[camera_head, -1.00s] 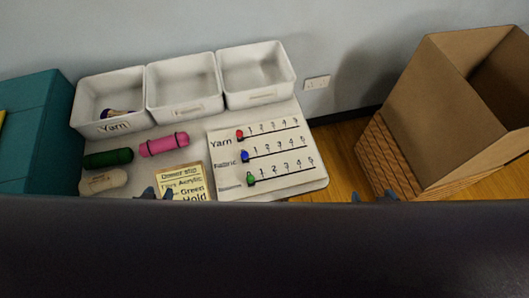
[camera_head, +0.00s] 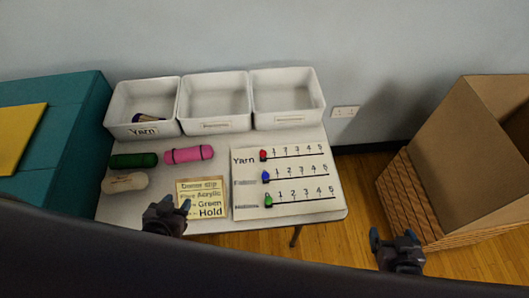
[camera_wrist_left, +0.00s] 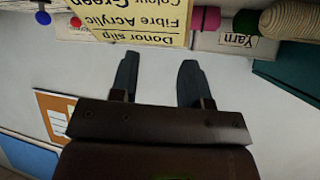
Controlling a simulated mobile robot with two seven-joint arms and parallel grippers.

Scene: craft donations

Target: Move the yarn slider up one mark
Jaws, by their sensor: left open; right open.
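The yarn slider's red knob (camera_head: 264,155) sits at the left end of the top line on the white slider board (camera_head: 310,178), left of the mark 1. It also shows at the top left of the left wrist view (camera_wrist_left: 76,22). Below it are a blue knob (camera_head: 266,176) and a green knob (camera_head: 268,200), both at the left ends of their lines. My left gripper (camera_head: 176,203) is open and empty at the table's front edge, left of the board and apart from the knob. My right gripper (camera_head: 394,236) is open and empty, right of the table over the floor.
A donor slip (camera_head: 203,197) lies between my left gripper and the board. A pink roll (camera_head: 190,154), a green roll (camera_head: 133,160) and a beige roll (camera_head: 125,182) lie left. White bins (camera_head: 215,101) line the back. A cardboard box (camera_head: 460,140) stands right.

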